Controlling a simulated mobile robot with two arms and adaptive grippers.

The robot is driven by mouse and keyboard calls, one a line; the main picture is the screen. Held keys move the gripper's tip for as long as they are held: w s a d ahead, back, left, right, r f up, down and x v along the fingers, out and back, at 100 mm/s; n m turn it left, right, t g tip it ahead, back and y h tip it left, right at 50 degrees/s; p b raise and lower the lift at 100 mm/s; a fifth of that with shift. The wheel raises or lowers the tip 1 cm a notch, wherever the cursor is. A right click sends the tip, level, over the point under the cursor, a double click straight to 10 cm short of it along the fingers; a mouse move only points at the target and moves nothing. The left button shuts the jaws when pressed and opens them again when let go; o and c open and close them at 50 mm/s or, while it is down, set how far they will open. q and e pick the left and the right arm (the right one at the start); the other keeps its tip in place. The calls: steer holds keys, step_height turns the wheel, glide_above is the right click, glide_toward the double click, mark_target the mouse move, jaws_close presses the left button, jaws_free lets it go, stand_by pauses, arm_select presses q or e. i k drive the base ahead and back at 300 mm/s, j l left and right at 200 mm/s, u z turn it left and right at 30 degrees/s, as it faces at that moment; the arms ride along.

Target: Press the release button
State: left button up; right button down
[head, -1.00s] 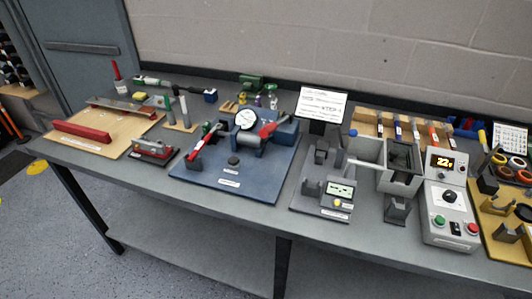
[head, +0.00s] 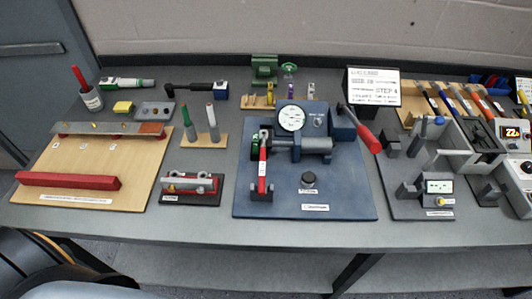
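A blue base plate (head: 345,204) in the middle of the bench carries a press-like fixture. A round black button or knob (head: 308,180) stands near its front, above a small label too small to read; I cannot tell for certain that it is the release button. Behind it are a dial gauge (head: 292,118), a grey cylinder (head: 317,144) and a blue block (head: 341,124). A red-handled lever (head: 368,139) tilts at the right, and a red-and-silver lever (head: 262,170) is at the left. Neither gripper is in view, and nothing touches the button.
A tan board with a red bar (head: 68,181) lies left, beside a small red-and-grey fixture (head: 190,187). A meter (head: 439,187) with a yellow button stands right. A control box (head: 516,135) is cut off at the right edge. Bare bench (head: 225,230) runs along the front.

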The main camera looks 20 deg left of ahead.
mark_target(308, 177)
steer(key=j, duration=1.65)
